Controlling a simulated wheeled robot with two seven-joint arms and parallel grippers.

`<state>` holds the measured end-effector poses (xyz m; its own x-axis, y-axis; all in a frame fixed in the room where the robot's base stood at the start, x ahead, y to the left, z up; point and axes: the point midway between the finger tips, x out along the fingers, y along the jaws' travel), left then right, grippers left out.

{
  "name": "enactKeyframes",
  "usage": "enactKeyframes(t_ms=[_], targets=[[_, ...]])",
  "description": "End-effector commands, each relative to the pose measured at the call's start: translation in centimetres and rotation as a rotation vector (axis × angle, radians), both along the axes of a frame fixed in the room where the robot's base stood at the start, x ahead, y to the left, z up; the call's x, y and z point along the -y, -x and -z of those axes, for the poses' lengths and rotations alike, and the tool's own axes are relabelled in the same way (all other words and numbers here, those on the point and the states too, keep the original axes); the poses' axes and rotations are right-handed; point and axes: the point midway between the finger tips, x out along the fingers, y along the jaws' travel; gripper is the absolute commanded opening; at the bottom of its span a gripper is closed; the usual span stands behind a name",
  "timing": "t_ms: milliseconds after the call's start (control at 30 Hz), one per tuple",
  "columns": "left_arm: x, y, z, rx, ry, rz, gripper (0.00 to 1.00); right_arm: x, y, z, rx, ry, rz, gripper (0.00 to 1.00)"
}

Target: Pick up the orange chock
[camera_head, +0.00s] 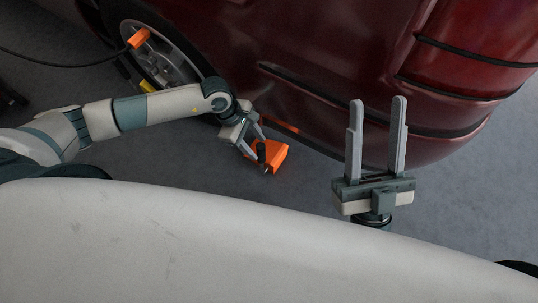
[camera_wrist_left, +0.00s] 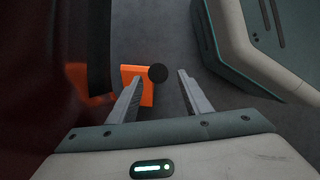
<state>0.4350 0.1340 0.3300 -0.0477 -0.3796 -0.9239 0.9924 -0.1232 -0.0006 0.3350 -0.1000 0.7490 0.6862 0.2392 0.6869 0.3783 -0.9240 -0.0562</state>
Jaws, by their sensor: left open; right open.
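The orange chock (camera_head: 278,155) lies on the floor beside the dark red car, with a black upright knob on it. In the left wrist view the orange chock (camera_wrist_left: 148,94) is partly behind one finger, and its round black knob (camera_wrist_left: 158,73) appears between the fingertips. My left gripper (camera_head: 258,145) is open, right at the chock, with its fingers pointing down around the knob's area. I cannot tell whether they touch it. My right gripper (camera_head: 377,101) is open and empty, fingers pointing up the picture, well to the right of the chock.
The dark red car (camera_head: 340,60) fills the top, close beyond the chock. Its wheel (camera_head: 165,55) is at upper left, with an orange piece (camera_head: 139,38) and a black cable by it. Grey floor (camera_head: 310,175) is clear between the grippers.

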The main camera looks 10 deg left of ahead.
Motion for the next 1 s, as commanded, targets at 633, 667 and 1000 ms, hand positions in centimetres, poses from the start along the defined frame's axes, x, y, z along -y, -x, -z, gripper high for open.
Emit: enactKeyframes(t_ms=[633, 667, 1000], targets=[[0.9, 0.1, 2.2, 0.0, 0.0, 0.0, 0.45, 0.9, -0.2, -1.8, 0.095, -0.022, 0.018, 0.45], [0.9, 0.1, 2.2, 0.0, 0.0, 0.0, 0.45, 0.9, -0.2, -1.8, 0.094, -0.022, 0.018, 0.45], [1.0, 0.0, 2.1, 0.003, 0.002, 0.0, 0.0, 0.8, -0.2, -1.8, 0.093, -0.02, 0.017, 0.45]])
